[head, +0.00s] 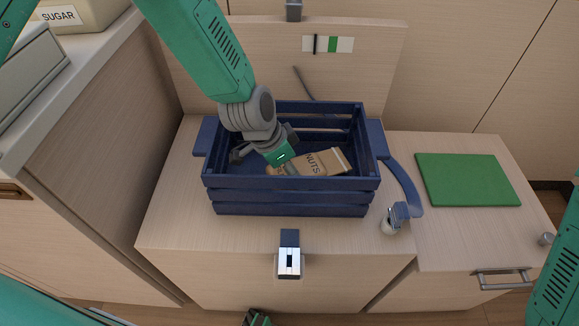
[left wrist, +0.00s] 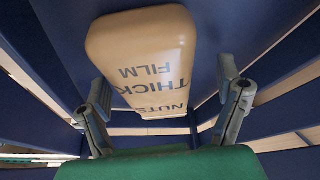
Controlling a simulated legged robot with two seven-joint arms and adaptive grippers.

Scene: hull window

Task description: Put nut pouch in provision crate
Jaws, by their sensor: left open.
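The nut pouch (head: 322,163), tan with dark NUTS lettering, lies inside the blue provision crate (head: 291,197), its near-left part hidden by my gripper. My left gripper (head: 268,152) reaches down into the left half of the crate, beside the pouch. In the left wrist view, the pouch (left wrist: 150,50) shows between the two spread fingers of the left gripper (left wrist: 165,84), with a gap on each side. The gripper is open and holds nothing.
The crate stands on a pale wooden chest with a metal latch (head: 289,262) in front. A blue strap (head: 405,185) hangs at its right. A SUGAR box (head: 70,17) stands upper left.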

